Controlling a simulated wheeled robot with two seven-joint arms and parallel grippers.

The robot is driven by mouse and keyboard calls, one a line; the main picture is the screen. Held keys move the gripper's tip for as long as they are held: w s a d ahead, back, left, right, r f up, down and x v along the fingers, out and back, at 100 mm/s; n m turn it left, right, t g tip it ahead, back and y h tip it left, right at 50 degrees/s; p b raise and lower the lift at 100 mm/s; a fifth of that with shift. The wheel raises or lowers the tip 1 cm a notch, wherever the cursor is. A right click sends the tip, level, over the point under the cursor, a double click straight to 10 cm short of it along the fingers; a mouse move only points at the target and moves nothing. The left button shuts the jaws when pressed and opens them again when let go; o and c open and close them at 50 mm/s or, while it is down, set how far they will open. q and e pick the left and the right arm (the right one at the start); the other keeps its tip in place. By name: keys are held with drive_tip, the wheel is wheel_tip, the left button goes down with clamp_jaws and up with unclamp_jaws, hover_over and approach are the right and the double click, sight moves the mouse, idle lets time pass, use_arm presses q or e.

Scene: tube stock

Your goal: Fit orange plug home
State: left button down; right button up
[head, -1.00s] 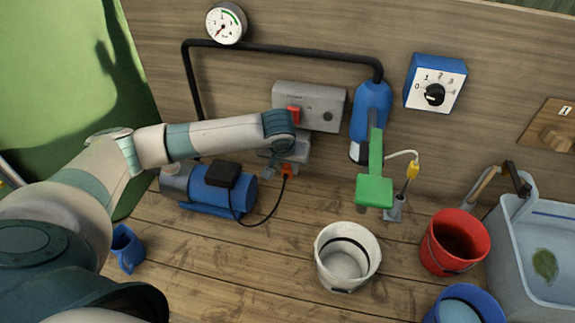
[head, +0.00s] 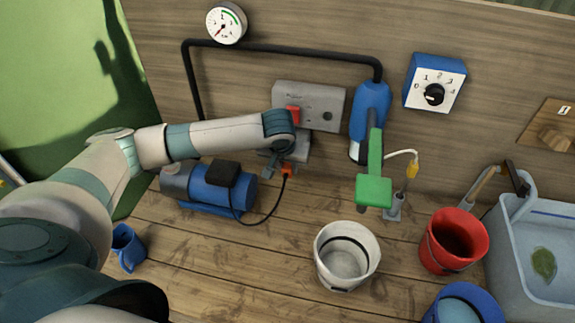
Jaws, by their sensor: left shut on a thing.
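The orange plug (head: 287,172) shows as a small patch at the end of a black cord (head: 272,212), below the grey socket box (head: 322,95) on the wooden wall. A grey lower part (head: 299,150) of the box is behind my wrist. I cannot tell whether the plug touches a socket. A red switch (head: 293,115) is on the box front. My right gripper is not in view.
A green lever (head: 374,190) on a blue pipe body (head: 369,110) stands out to the right. A white bucket (head: 346,270), a red bucket (head: 440,255), a blue bucket (head: 462,308) and a tank (head: 520,290) occupy the right. A blue mug (head: 128,250) is at the left.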

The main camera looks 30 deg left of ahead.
use_arm(q)
drive_tip(key=shift+p, duration=0.4)
drive_tip(key=shift+w+a, duration=0.25)
drive_tip(key=shift+w, duration=0.7)
idle(1.1)
drive_tip(key=shift+p, duration=0.7)
idle(0.9)
drive_tip(key=shift+w+a, duration=0.1)
drive_tip(key=shift+w, duration=0.35)
idle(0.7)
drive_tip(key=shift+p, duration=0.3)
idle(0.6)
drive_tip(key=c, duration=1.4)
unclamp_jaws()
drive_tip(key=shift+r, duration=0.15)
